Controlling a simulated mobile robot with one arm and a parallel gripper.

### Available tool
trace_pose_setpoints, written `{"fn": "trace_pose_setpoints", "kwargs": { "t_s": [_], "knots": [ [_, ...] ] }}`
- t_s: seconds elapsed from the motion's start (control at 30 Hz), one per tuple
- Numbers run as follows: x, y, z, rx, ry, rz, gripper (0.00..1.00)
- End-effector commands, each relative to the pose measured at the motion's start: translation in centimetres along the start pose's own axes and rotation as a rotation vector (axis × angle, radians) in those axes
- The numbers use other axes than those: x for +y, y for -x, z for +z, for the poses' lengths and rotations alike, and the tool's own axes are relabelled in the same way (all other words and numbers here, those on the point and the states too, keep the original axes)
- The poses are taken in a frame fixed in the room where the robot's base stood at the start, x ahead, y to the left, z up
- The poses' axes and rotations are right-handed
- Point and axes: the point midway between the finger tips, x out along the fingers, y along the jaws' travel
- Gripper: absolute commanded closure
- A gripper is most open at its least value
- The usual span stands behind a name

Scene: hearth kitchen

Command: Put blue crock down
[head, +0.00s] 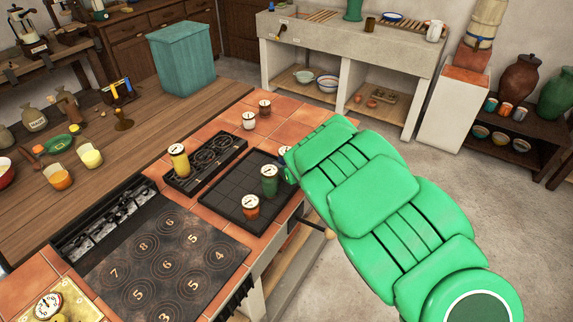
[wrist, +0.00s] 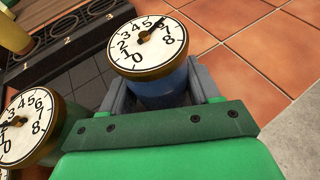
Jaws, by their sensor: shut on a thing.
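The blue crock (wrist: 163,88), topped by a dial-like numbered lid, sits between the grey fingers of my gripper (wrist: 160,93) in the wrist view. My gripper is shut on it. In the head view my green arm hides most of the crock; only a bit of its pale lid shows at the far right edge of the dark gridded tray (head: 222,200). The crock looks upright; I cannot tell whether it touches the tray. A green crock (head: 269,182) stands on the tray close by, and it also shows at the wrist view's left edge (wrist: 62,140).
An orange crock (head: 251,208) stands on the tray's near part. A yellow crock (head: 180,162) stands on a numbered three-ring rack (head: 210,165). Two small crocks (head: 257,114) stand behind on the tiles. A numbered hotplate (head: 165,262) lies in front. The tray's left and middle cells are clear.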

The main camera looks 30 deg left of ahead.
Motion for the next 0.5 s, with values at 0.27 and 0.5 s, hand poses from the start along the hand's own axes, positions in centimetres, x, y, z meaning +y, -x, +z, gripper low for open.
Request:
{"fn": "trace_pose_setpoints", "kwargs": {
  "t_s": [0.27, 0.5],
  "knots": [
    [-0.02, -0.12, -0.23, -0.001, 0.000, 0.000, 0.84],
    [-0.02, -0.21, -0.49, 0.000, 0.001, 0.000, 0.34]
  ]
}}
